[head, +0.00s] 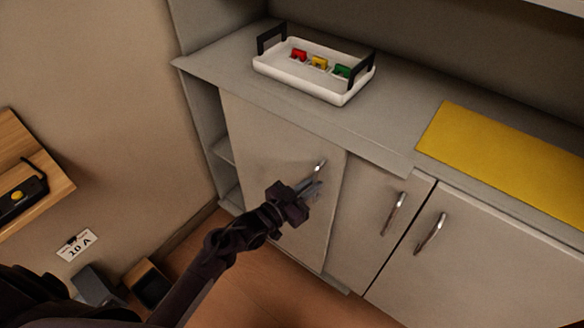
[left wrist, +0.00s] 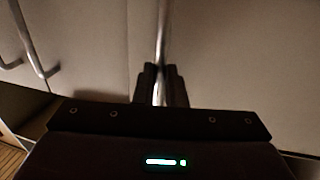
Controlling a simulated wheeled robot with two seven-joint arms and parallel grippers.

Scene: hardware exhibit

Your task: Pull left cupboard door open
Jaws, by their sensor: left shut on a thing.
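The left cupboard door (head: 265,140) is a pale grey panel under the counter, with a short metal handle (head: 320,167) near its upper right. My left gripper (head: 313,187) is at this handle, its arm reaching up from the lower left. In the left wrist view the handle (left wrist: 162,32) runs down between the two dark fingers (left wrist: 162,84), which are shut on it. The fingers hide the handle's lower part. My right gripper is not in view.
A white tray (head: 305,84) with black handles and red, yellow and green pieces stands on the counter (head: 225,65). A yellow mat (head: 510,160) lies to the right. Other cupboard doors (head: 480,265) have metal handles. Dark bins (head: 148,283) stand on the floor at lower left.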

